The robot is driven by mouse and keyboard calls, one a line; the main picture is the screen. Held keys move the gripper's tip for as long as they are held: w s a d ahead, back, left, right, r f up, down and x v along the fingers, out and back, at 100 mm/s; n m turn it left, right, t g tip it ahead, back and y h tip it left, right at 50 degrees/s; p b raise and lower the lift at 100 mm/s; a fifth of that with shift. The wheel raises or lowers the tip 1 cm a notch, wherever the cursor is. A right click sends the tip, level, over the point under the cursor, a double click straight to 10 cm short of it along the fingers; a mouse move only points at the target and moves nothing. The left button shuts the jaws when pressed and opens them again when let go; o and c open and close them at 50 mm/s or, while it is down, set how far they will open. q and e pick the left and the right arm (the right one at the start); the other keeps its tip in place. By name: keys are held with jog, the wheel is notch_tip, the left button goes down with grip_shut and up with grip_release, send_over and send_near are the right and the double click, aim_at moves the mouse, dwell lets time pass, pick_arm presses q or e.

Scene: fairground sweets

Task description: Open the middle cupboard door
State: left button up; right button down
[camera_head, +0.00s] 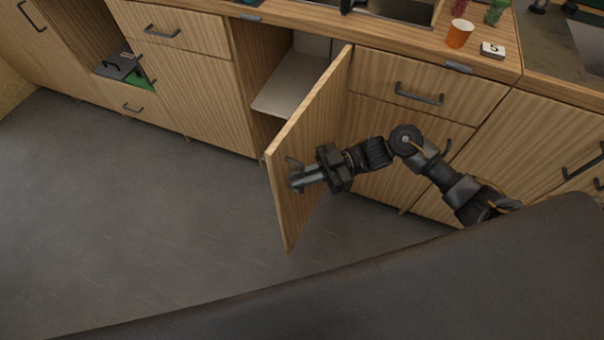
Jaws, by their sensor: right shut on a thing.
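The middle cupboard door (311,117) is wooden and stands swung well out from the row of units. Its hinge side is at the right of the opening, and its free edge points toward me. My right gripper (297,181) is shut on the door's handle (294,165) near the free edge, on the door's right-facing side. The jaws hide part of the handle. Inside the open cupboard, a pale shelf (288,85) shows. My left gripper is not in view.
A closed drawer (428,90) lies right of the door, behind my right arm. An orange cup (459,34) and a card with a 5 (493,50) stand on the counter. The grey floor (150,220) left of the door is clear.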

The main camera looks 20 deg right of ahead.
jog(key=c, duration=1.6)
grip_release()
